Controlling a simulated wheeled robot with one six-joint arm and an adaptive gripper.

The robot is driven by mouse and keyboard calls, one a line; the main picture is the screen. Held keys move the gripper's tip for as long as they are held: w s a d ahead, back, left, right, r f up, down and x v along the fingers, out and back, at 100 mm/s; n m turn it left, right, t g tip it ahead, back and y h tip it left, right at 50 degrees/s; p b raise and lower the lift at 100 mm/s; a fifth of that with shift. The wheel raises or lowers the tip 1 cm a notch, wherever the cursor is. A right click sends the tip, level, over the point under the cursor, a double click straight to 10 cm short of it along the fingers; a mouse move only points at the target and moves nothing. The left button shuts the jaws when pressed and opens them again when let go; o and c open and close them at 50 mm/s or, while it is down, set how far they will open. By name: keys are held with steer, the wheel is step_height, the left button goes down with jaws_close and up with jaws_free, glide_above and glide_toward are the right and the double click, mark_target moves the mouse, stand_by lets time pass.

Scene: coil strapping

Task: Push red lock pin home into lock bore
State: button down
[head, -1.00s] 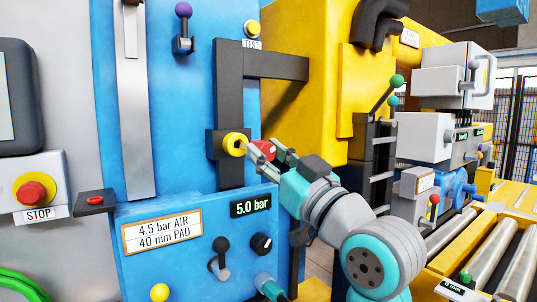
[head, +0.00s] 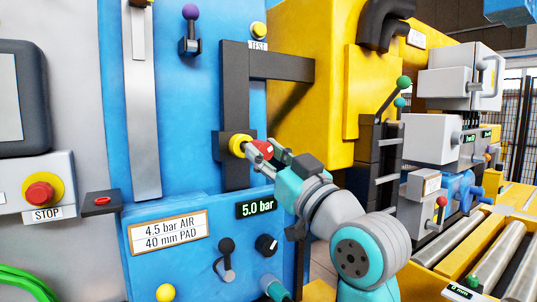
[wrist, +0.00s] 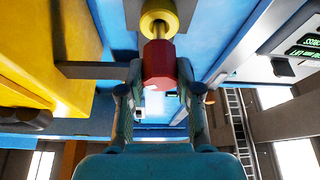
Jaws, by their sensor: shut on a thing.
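The red lock pin (head: 263,149) has a red head and a lighter metal shank. My gripper (head: 268,152) is shut on the red head, in front of the blue panel. In the wrist view the red head (wrist: 159,72) sits between the fingertips of my gripper (wrist: 160,85). The shank points at the yellow ring of the lock bore (head: 240,144), and the ring also shows in the wrist view (wrist: 158,15). A length of shank shows between the head and the ring. How deep the tip sits in the bore is hidden.
A dark bracket (head: 236,90) carries the ring on the blue panel (head: 180,110). A ledge with a 5.0 bar display (head: 256,205) and knobs lies below. The yellow housing (head: 310,100) stands behind my arm. A lever with a green ball (head: 404,82) and rollers (head: 480,260) are at right.

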steer(key=shift+w+a, duration=0.5)
steer(key=shift+w, duration=0.25)
steer(key=shift+w+a, duration=0.45)
steer(key=shift+w, duration=0.25)
steer(key=shift+c, duration=2.4)
jaws_free()
steer(key=shift+s+d, duration=0.55)
steer(key=shift+s, duration=0.3)
steer(key=shift+s+d, duration=0.6)
steer(key=shift+s, duration=0.2)
steer(key=shift+s+d, duration=0.55)
steer(key=shift+s, duration=0.3)
